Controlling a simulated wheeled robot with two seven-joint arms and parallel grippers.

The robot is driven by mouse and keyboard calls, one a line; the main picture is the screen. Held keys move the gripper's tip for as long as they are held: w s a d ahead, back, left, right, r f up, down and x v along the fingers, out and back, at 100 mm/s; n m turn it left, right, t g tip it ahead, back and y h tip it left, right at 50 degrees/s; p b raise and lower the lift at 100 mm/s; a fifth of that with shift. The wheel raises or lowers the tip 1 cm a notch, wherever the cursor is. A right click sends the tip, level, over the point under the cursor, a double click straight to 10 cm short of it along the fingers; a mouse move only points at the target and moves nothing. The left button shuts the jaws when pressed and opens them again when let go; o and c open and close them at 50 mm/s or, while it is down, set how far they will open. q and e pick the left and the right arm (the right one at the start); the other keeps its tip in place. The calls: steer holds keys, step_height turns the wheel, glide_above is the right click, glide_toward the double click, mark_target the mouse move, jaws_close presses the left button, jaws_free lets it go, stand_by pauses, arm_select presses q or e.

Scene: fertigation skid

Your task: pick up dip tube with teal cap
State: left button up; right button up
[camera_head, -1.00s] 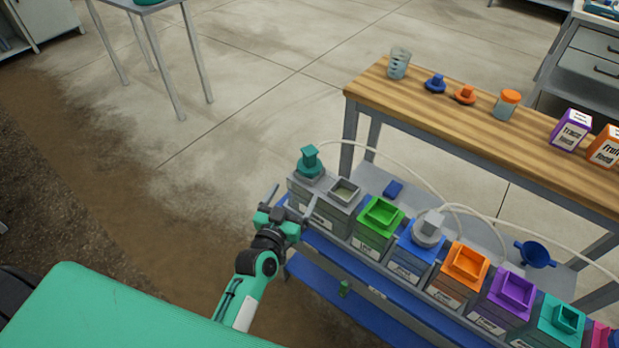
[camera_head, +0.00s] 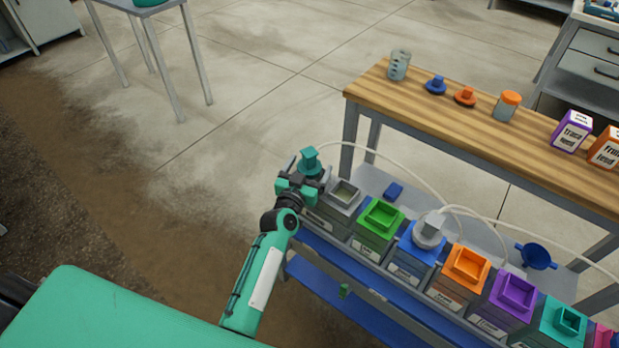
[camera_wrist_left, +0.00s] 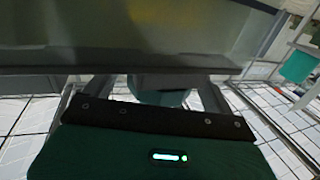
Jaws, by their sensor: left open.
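The dip tube's teal cap (camera_head: 309,160) stands upright on the first grey tank at the left end of the row, with a white hose leading off it. Its tube is hidden. My left gripper (camera_head: 307,170) is open at this cap, one finger to each side in the picture; I cannot tell whether they touch it. In the left wrist view a teal part (camera_wrist_left: 162,97) shows between the two fingers, partly hidden by the gripper body. My right gripper is not in view.
A grey open-topped tank (camera_head: 343,195), a green one (camera_head: 379,217) and several coloured tanks stand close on the right. White hoses arch behind them. A wooden bench (camera_head: 440,113) stands behind with small items on it. The floor left of the rack is clear.

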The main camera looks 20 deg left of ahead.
arm_select(q)
steer(key=shift+w, duration=0.1)
steer(key=c, duration=1.2)
steer(key=shift+r, duration=0.15)
